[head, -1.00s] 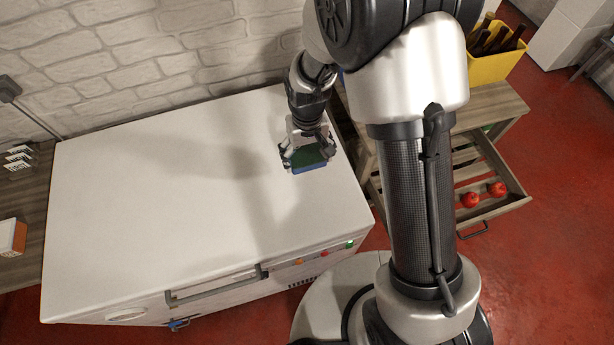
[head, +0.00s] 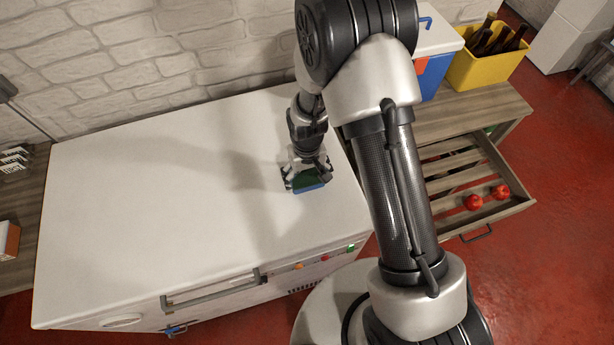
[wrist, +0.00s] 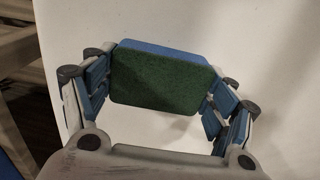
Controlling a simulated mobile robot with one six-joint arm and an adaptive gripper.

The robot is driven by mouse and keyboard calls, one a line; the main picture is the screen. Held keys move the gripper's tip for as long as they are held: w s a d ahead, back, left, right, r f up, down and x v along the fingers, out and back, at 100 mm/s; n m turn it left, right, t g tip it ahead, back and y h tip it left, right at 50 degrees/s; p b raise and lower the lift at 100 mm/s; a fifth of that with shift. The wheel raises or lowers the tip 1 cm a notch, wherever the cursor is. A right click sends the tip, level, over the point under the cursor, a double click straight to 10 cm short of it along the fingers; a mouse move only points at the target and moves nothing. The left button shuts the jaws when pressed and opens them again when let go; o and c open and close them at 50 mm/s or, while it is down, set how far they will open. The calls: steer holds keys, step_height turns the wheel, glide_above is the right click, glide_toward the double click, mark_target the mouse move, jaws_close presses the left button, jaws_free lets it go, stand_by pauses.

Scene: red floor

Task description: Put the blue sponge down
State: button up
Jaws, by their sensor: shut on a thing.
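The blue sponge (head: 310,187) has a dark green scouring side. In the head view it is at my gripper (head: 306,180), over the right part of the white chest freezer's lid (head: 150,190). In the wrist view the sponge (wrist: 162,76) sits between the two fingers of my gripper (wrist: 160,82), green side facing the camera. The gripper is shut on it from both sides. The sponge is low over the lid; I cannot tell whether it touches. Its underside is hidden.
The lid is otherwise clear. To the right stand a wooden table (head: 480,110) with a yellow crate of bottles (head: 490,65) and a blue and white cooler (head: 432,65). An open slatted drawer (head: 470,180) holds red fruits (head: 487,198). A brick wall (head: 140,60) runs behind.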

steer(key=shift+f, duration=0.15)
steer(key=o, duration=1)
step_height(320, 180, up, 13)
steer(key=p, duration=0.3)
step_height(320, 180, up, 9)
steer(key=t, duration=0.1)
glide_above(307, 177)
steer(key=d, duration=0.3)
steer(key=s+d+r+m+t, duration=0.1)
steer(key=s+d+r, duration=0.2)
steer(key=s+r, duration=0.2)
steer(key=s+d+r+m+t, duration=0.1)
steer(key=s+d+r, duration=0.2)
steer(key=s+r, duration=0.3)
steer(key=s+d+r+m+t, duration=0.1)
steer(key=s+d+r, duration=0.2)
steer(key=s+r, duration=0.2)
steer(key=shift+s+d+r+t, duration=0.15)
steer(key=shift+s+r, duration=0.05)
steer(key=shift+s, duration=0.75)
steer(key=shift+s+d+r+t, duration=0.15)
steer(key=shift+s, duration=0.75)
